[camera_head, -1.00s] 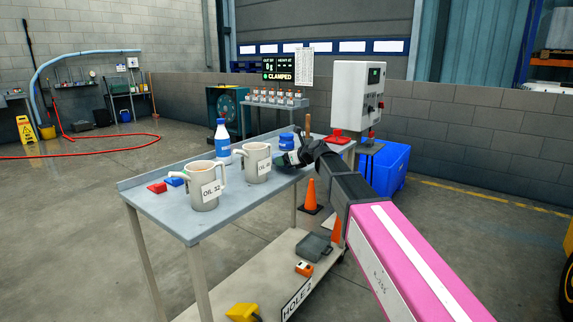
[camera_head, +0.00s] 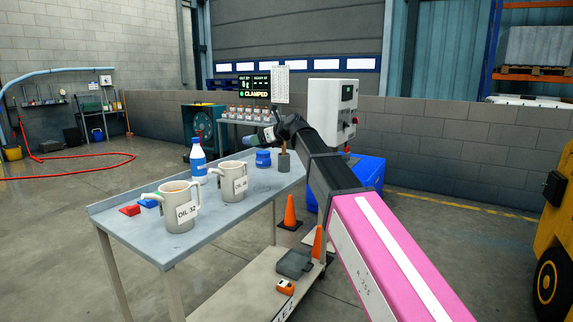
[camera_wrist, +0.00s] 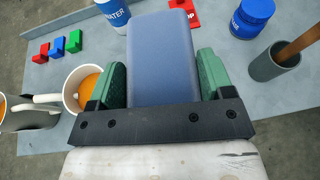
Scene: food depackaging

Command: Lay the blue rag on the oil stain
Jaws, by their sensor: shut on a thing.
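The blue rag (camera_wrist: 162,62) shows in the wrist view as a smooth blue-grey slab. It is between the green fingers of my gripper (camera_wrist: 162,84), which is shut on it. In the head view my gripper (camera_head: 264,136) is above the far end of the grey table (camera_head: 215,218), near the blue jar. The rag is hard to make out there. I cannot make out an oil stain in either view.
Open floor lies left.

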